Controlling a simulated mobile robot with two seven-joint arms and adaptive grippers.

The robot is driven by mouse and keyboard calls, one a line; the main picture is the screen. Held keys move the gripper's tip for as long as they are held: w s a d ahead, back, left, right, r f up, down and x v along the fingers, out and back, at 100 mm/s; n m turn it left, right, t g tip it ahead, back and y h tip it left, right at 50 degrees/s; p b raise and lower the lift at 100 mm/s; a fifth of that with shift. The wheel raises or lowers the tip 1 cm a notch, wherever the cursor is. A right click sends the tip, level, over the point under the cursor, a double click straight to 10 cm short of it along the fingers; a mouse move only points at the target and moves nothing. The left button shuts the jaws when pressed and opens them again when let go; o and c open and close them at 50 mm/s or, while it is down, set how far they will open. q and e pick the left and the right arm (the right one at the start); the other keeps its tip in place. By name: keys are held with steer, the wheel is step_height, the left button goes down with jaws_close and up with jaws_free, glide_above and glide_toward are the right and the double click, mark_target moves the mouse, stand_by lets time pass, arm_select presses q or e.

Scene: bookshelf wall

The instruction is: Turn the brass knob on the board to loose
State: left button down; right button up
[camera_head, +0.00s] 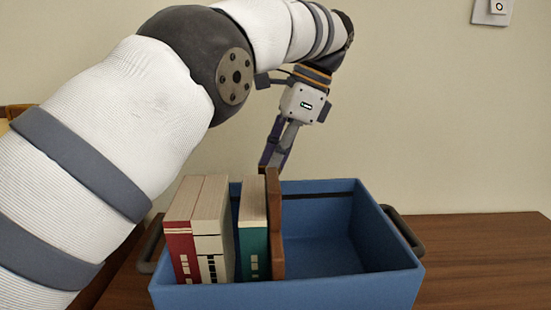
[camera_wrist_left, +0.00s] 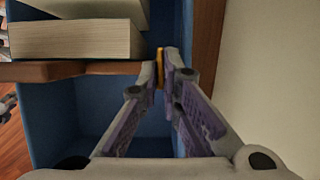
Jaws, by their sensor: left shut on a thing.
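The brown wooden board (camera_head: 275,225) stands upright across the blue bin, just right of a teal book; it also shows edge-on in the left wrist view (camera_wrist_left: 45,71). The brass knob (camera_wrist_left: 159,68) is a thin yellow strip at the board's end in the left wrist view. My left gripper (camera_head: 268,163) reaches down from above to the far end of the board. In the left wrist view its fingertips (camera_wrist_left: 166,68) are closed on the knob, which they mostly cover. In the head view the knob is hidden. My right gripper is not in view.
The blue bin (camera_head: 392,262) sits on a wooden table (camera_head: 480,255). Left of the board stand a teal book (camera_head: 253,235), a white book (camera_head: 212,235) and a red book (camera_head: 183,235). Right of the board the bin is empty. A plain wall is behind.

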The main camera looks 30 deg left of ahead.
arm_select(q)
steer(key=c, duration=2.1)
jaws_free()
steer(key=shift+o, duration=0.2)
